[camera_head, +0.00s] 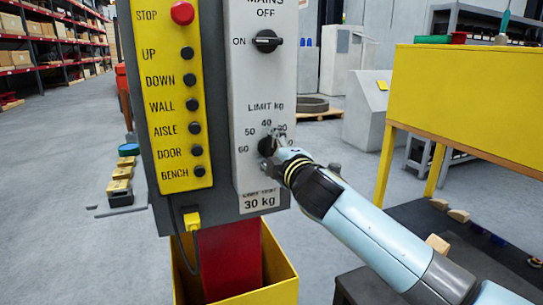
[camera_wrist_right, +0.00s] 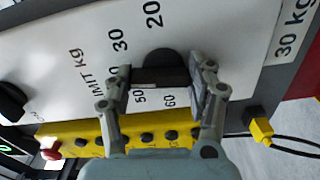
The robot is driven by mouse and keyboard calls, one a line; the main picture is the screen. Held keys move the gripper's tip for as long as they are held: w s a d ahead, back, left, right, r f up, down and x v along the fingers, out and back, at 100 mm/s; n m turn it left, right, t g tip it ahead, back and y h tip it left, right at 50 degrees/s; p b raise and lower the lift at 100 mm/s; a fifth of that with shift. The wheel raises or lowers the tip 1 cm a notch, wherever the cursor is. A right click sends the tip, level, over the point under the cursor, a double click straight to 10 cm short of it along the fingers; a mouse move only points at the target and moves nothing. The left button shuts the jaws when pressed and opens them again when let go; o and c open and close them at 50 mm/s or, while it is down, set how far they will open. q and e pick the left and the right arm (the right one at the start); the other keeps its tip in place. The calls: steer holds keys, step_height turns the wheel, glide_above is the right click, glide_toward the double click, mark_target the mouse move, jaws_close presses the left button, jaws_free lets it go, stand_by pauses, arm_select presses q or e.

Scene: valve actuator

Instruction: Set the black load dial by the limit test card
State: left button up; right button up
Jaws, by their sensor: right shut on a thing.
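The black load dial (camera_head: 267,146) sits on the white panel under the "LIMIT kg" label, ringed by numbers including 40, 50 and 60. My right gripper (camera_head: 277,141) is at the dial and partly hides it. In the right wrist view, the dial (camera_wrist_right: 165,67) stands between the two fingers of my right gripper (camera_wrist_right: 163,85), which is shut on it. The numbers 20, 30, 50 and 60 show there; a finger partly covers the 40. I cannot tell surely where the dial points. The limit test card (camera_head: 260,201) below reads 30 kg. My left gripper is out of view.
The black mains switch (camera_head: 267,41) is above the dial, by its ON mark. A yellow button strip (camera_head: 172,95) with a red stop button (camera_head: 182,13) is to the left. A yellow plug (camera_head: 192,221) hangs below. A yellow bench (camera_head: 465,95) stands at the right.

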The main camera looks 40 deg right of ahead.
steer(key=m+b, duration=0.1)
steer(key=m, duration=0.2)
steer(key=shift+d+f+m+b, duration=0.1)
steer(key=shift+f+m+b, duration=0.2)
steer(key=shift+b, duration=0.1)
steer(key=shift+m+b, duration=0.85)
steer(key=shift+m, duration=0.85)
steer(key=shift+s, duration=0.1)
steer(key=o, duration=1.2)
steer(key=shift+r, duration=0.1)
steer(key=v, duration=1.2)
